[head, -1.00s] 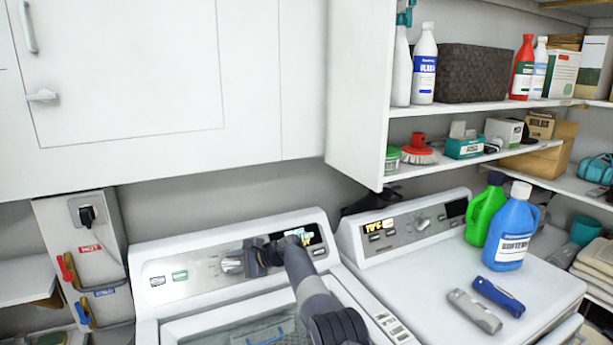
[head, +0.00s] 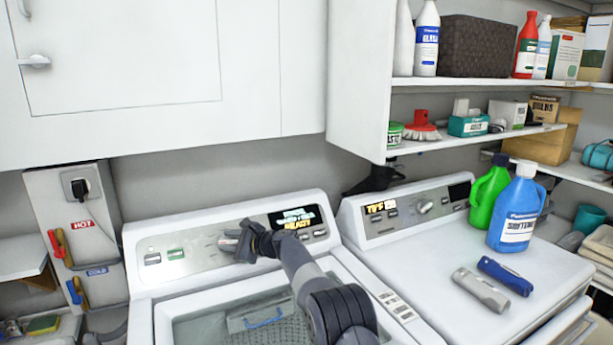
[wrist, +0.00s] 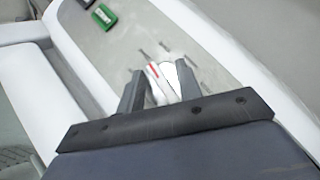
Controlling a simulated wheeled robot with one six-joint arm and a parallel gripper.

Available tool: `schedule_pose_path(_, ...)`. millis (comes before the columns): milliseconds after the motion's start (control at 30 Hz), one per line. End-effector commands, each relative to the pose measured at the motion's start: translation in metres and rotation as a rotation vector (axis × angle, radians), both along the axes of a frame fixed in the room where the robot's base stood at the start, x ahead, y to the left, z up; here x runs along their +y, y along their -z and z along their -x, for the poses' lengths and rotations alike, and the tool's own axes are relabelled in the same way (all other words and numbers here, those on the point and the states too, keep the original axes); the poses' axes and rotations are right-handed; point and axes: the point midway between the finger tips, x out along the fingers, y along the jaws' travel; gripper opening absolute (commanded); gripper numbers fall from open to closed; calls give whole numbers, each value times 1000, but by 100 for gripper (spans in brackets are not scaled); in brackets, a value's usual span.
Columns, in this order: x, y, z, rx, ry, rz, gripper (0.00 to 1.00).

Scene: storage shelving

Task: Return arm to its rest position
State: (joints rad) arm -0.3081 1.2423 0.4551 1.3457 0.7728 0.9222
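My gripper (head: 243,243) is at the control panel (head: 207,250) of the left washer, in front of where its knob sits. In the wrist view my gripper's two dark fingers (wrist: 160,90) are apart, pointing at the panel (wrist: 118,50). A pale shiny shape with a red mark (wrist: 163,82), perhaps the knob, shows between them. I cannot tell whether the fingers touch it. My arm reaches up over the washer's lid from the bottom of the head view.
The right machine (head: 430,262) bears a green jug (head: 487,197), a blue bottle (head: 516,212), a grey tool (head: 480,291) and a blue tool (head: 505,276). A white cabinet (head: 130,60) hangs above. Laden shelves (head: 480,83) are at right. Open air lies above the washer lid (head: 200,325).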

Motion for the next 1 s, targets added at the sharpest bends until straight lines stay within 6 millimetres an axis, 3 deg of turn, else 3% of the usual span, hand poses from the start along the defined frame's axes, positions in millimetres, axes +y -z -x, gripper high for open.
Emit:
schedule_pose_path(400, 1, 1, 1, 48, 100, -102, 34)
schedule_pose_path(1000, -2, -6, 1, 40, 111, -103, 34)
